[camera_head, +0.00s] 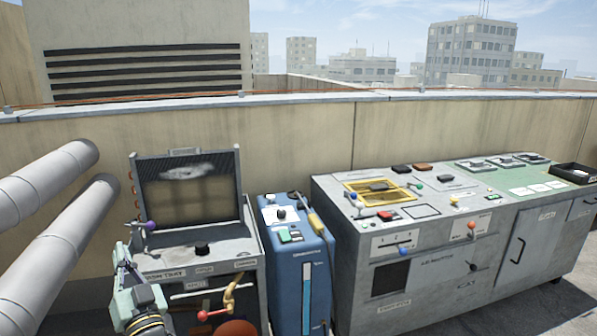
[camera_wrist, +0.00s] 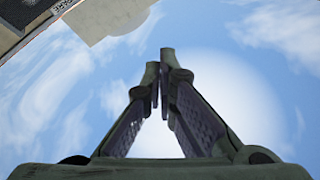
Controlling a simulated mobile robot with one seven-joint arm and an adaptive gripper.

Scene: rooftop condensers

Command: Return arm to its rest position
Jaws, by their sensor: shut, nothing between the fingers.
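My gripper (camera_head: 122,250) is at the lower left of the head view, in front of the left grey cabinet with a raised, framed panel (camera_head: 190,195). It points up. In the wrist view my gripper (camera_wrist: 163,60) shows its two fingers meeting at the tips against the sky, with nothing between them. A purple knob (camera_head: 151,226) on the cabinet's left side shows close behind the gripper in the picture; the gap cannot be judged.
A red-handled lever (camera_head: 215,314) and a yellow pipe handle (camera_head: 231,292) are on the left cabinet's front. A blue unit (camera_head: 297,262) stands beside it. A long grey console (camera_head: 455,262) with levers and switches fills the right. Two thick pipes (camera_head: 50,185) are at the left.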

